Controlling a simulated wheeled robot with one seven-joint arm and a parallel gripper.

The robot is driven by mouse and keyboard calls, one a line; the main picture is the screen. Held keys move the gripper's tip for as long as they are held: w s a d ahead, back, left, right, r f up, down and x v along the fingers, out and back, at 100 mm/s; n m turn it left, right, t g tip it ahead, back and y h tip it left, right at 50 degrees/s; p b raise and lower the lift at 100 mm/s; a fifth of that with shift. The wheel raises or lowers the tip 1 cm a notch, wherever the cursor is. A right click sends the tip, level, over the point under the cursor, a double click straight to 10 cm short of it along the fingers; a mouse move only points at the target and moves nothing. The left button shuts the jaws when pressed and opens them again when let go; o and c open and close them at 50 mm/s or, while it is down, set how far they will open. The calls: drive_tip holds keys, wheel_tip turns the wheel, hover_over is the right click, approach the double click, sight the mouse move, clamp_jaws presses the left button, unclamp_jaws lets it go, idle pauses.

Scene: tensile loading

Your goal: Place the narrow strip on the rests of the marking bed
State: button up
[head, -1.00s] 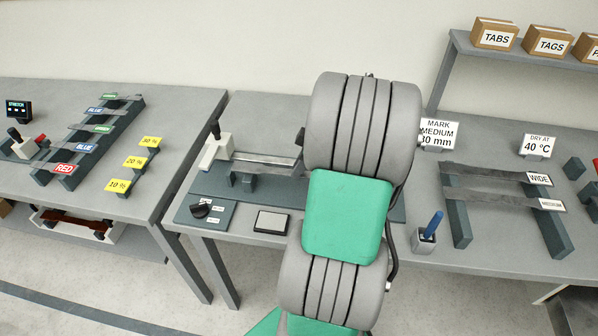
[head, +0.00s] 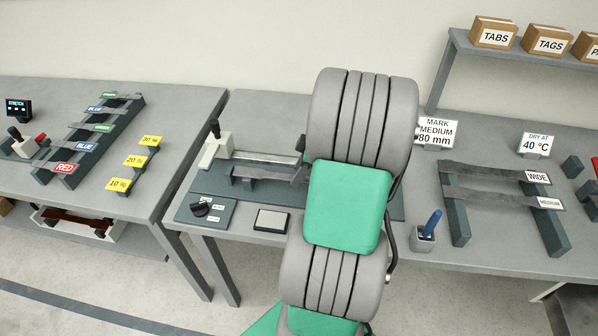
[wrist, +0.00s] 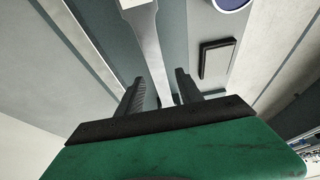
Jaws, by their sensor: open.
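The narrow strip (head: 262,173) lies across the dark rests (head: 236,182) of the marking bed (head: 208,182), in front of a pale bar. Its right part is hidden behind my arm in the head view. In the wrist view the strip (wrist: 149,42) runs up from between my fingers, with a white patch at its far end. My gripper (wrist: 162,84) is open, with one finger on each side of the strip and a visible gap to each. In the head view only a dark bit of the gripper shows beside my arm.
A white block with a black handle (head: 215,150) stands at the bed's left end. A knob panel (head: 205,210) and a dark-edged pad (head: 271,221) lie in front. A pen cup (head: 424,238) stands right. Strips tagged WIDE (head: 490,172) and MEDIUM (head: 490,196) lie on a rack.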

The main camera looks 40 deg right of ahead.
drive_tip(key=v, duration=1.2)
drive_tip(key=w+a+r+m+h, duration=0.1)
drive_tip(key=w+a, duration=0.2)
drive_tip(key=a, duration=0.5)
drive_tip(key=w+a+m, duration=0.1)
drive_tip(key=w+a, duration=0.1)
drive_tip(key=a, duration=0.5)
drive_tip(key=s+a+f+m+h, duration=0.1)
drive_tip(key=s+a+m, duration=0.1)
drive_tip(key=a, duration=0.5)
drive_tip(key=s+a+f+m, duration=0.1)
drive_tip(key=s+a+m, duration=0.2)
drive_tip(key=a, duration=0.5)
drive_tip(key=shift+s+a+f+h, duration=0.35)
drive_tip(key=shift+s+f+h, duration=0.05)
drive_tip(key=shift+s, duration=0.3)
